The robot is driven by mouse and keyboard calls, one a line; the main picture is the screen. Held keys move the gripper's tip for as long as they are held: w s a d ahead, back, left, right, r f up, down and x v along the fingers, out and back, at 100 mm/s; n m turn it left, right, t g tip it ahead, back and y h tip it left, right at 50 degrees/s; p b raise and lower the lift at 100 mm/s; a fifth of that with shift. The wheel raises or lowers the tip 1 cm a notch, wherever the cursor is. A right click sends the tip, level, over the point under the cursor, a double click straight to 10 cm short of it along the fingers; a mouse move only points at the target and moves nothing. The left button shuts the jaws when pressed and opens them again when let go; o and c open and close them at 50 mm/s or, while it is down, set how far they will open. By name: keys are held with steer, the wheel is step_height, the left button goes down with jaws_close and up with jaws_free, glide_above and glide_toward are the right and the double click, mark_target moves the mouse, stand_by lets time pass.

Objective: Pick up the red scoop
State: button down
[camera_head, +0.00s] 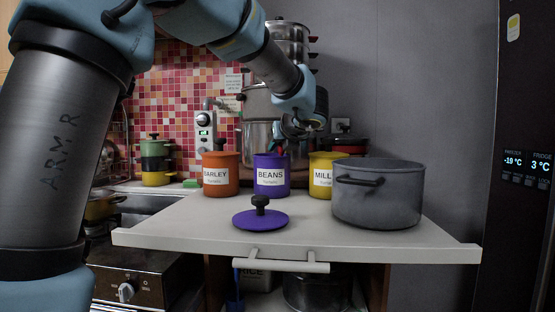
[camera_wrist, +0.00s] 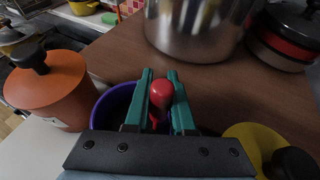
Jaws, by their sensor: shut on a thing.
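The red scoop (camera_wrist: 161,93) shows in the wrist view as a rounded red end between the green fingers of my gripper (camera_wrist: 160,78). My gripper is shut on it. The lower part of the scoop is hidden by the fingers and the gripper body. The purple BEANS canister (camera_head: 270,176) stands lidless on the pull-out board; its rim (camera_wrist: 111,101) shows behind and below my fingers in the wrist view.
The purple lid (camera_head: 261,219) lies in front on the board (camera_head: 180,232). The orange BARLEY canister (camera_head: 220,178) is on the left, the yellow MILLET canister (camera_head: 322,172) on the right, beside a grey pot (camera_head: 378,200). A steel pot (camera_wrist: 192,30) stands behind.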

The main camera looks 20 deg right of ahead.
step_height(320, 180, up, 27)
steer(key=p, duration=0.5)
steer(key=w+f+g+b, duration=0.1)
steer(key=w+f+b, duration=0.1)
steer(key=f, duration=2.4)
steer(key=shift+w+g+b, duration=0.3)
steer(key=shift+w+b, duration=0.1)
steer(key=shift+w, duration=0.2)
steer(key=shift+r, duration=0.2)
step_height(320, 180, up, 10)
steer(key=w+p, duration=0.1)
steer(key=p, duration=0.9)
steer(key=shift+w+f+p, duration=0.25)
steer(key=shift+p, duration=0.05)
stand_by(0.3)
